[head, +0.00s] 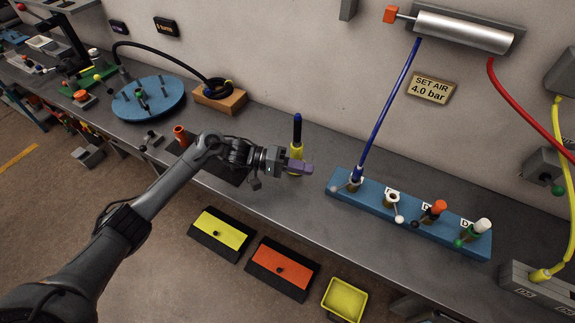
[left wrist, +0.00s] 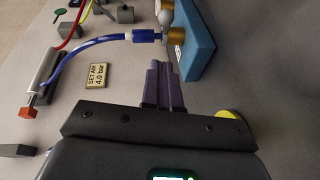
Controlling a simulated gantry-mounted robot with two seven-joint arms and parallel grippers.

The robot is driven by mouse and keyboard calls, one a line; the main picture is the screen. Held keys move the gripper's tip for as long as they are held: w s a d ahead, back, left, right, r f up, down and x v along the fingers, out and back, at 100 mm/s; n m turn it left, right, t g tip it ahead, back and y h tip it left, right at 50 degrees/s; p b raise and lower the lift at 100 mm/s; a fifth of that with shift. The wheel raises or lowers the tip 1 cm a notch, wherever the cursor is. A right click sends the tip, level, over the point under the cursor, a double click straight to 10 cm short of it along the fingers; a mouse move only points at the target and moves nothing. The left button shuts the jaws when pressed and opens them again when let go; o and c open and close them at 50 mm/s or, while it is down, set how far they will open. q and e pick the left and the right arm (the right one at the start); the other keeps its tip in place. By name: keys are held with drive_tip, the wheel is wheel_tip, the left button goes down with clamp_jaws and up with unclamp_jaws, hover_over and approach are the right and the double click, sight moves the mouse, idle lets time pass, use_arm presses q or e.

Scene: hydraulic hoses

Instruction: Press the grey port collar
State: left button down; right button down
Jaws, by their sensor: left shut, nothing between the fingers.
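The blue port block (head: 340,181) lies on the bench with a row of ports. A blue hose (head: 388,110) rises from its leftmost port. The second port (head: 392,197) is open with a pale rim. In the left wrist view the block (left wrist: 199,40) is at the top, with the hose's blue end fitting (left wrist: 146,36) at a brass port. My left gripper (head: 309,169) is shut and empty, left of the block and apart from it; its purple fingers show in the wrist view (left wrist: 163,88).
A yellow bottle with a blue top (head: 297,155) stands just behind my left gripper. A silver cylinder (head: 463,31) is on the wall. Bare bench lies between gripper and block.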

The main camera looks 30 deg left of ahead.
use_arm(q)
drive_tip(key=d, duration=0.2)
drive_tip(key=d+f, duration=0.1)
drive_tip(key=d, duration=0.1)
drive_tip(key=shift+d, duration=0.3)
drive_tip(key=shift+s+d, duration=0.25)
drive_tip(key=shift+d, duration=0.3)
